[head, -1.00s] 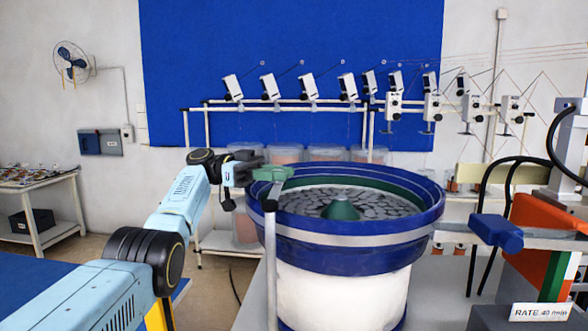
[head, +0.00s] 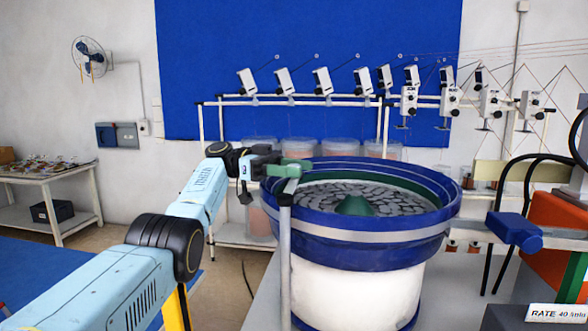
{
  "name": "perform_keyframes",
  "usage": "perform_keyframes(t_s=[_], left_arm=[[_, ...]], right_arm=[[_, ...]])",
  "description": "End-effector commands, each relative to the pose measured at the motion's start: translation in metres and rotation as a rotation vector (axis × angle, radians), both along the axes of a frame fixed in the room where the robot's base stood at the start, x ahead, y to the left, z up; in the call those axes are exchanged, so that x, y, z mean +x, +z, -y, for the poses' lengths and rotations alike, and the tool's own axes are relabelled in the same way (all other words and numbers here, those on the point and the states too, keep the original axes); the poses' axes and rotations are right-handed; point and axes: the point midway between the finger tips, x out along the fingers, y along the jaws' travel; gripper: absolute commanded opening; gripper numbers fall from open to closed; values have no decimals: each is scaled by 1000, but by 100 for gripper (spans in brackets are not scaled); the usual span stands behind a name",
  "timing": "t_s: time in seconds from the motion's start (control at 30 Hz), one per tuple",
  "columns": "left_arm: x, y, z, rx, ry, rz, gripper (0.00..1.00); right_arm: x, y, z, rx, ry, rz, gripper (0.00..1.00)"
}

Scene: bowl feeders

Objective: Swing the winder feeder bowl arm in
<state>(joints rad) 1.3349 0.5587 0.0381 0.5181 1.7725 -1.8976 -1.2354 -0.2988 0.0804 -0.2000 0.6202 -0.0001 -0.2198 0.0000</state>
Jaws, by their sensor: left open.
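The feeder bowl (head: 352,240) is a blue drum with a pale band, standing on a white base. Grey flat parts lie inside around a green cone (head: 355,205). A short green swing arm (head: 293,167) sits on top of a grey post (head: 285,250) at the bowl's left front, by the rim. My left gripper (head: 264,168) is open, just left of the green arm and at its height. Whether its fingers touch the arm I cannot tell. My right gripper is out of view.
A blue block (head: 515,232) on a grey bar stands right of the bowl, near a rate sign (head: 558,313). A rack with several white thread units (head: 322,80) is behind. A table with small parts (head: 48,172) stands at the far left, with open floor before it.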

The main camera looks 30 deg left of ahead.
Motion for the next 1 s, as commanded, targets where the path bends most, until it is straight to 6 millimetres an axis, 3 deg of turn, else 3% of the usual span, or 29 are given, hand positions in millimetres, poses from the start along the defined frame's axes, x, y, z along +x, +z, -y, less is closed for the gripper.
perform_keyframes(t_s=[0.17,0.37,0.6,1.0], left_arm=[[0,16,0,-1,0,4,47],[-1,53,0,-1,-1,4,47],[0,92,0,-1,0,0,47],[0,100,0,1,0,-1,47]], right_arm=[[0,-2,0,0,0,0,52],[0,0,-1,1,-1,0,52],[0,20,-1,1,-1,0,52],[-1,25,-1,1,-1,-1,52]])
